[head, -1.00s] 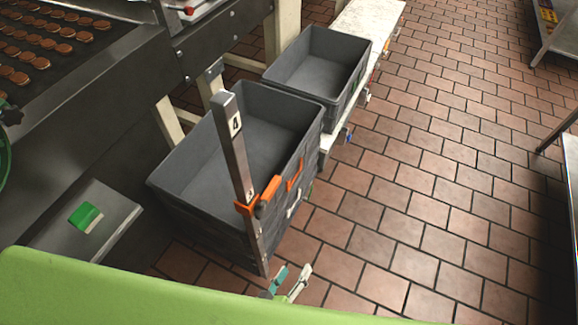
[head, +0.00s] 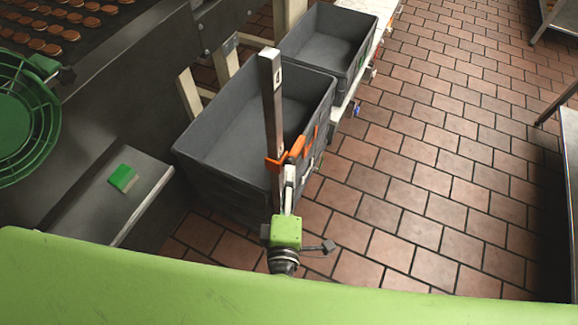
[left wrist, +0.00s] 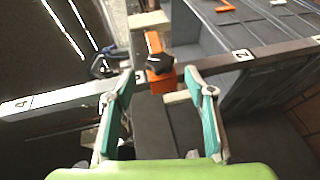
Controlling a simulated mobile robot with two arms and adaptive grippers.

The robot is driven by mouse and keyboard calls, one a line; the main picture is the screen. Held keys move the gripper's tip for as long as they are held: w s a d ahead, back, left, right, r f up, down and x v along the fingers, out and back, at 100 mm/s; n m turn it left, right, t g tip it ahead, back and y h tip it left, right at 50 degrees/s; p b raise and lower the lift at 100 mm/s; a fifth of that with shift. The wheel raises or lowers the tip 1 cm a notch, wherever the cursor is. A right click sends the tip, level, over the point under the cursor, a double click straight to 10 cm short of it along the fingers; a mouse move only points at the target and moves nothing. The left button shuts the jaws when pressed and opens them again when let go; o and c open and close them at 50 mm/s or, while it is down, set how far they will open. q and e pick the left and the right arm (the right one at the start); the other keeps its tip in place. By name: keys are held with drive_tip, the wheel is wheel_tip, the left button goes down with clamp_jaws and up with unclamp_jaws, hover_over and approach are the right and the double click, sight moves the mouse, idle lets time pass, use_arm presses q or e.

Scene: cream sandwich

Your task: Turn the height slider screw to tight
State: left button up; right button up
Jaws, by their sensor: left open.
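The height slider is an orange bracket (head: 276,163) around an upright grey metal post (head: 272,105) with number labels. In the left wrist view the post (left wrist: 65,107) runs sideways across the picture. The slider's black star-shaped screw knob (left wrist: 160,64) sits on the orange block (left wrist: 158,84) there. My left gripper (left wrist: 161,80) is open, its teal fingers on either side of the knob in the picture. I cannot tell whether they touch it. In the head view my left gripper (head: 289,180) is right by the slider, partly hiding it. My right gripper is not in view.
A large grey crate (head: 210,160) stands right behind the post, with another grey crate (head: 345,66) further back. A dark side plate with a green button (head: 123,178) is at left, near a green round guard (head: 25,125). Tiled floor (head: 430,190) at right is open.

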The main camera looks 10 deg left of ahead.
sight(297, 148)
use_arm(q)
drive_tip(key=shift+w+a+f, duration=0.1)
drive_tip(key=shift+w+f, duration=0.1)
drive_tip(key=shift+w, duration=0.7)
drive_tip(key=shift+w+a+f, duration=0.1)
drive_tip(key=shift+w+f, duration=0.05)
drive_tip(key=shift+w, duration=0.75)
drive_tip(key=shift+w+f, duration=0.2)
drive_tip(key=shift+w, duration=0.7)
drive_tip(key=c, duration=1.1)
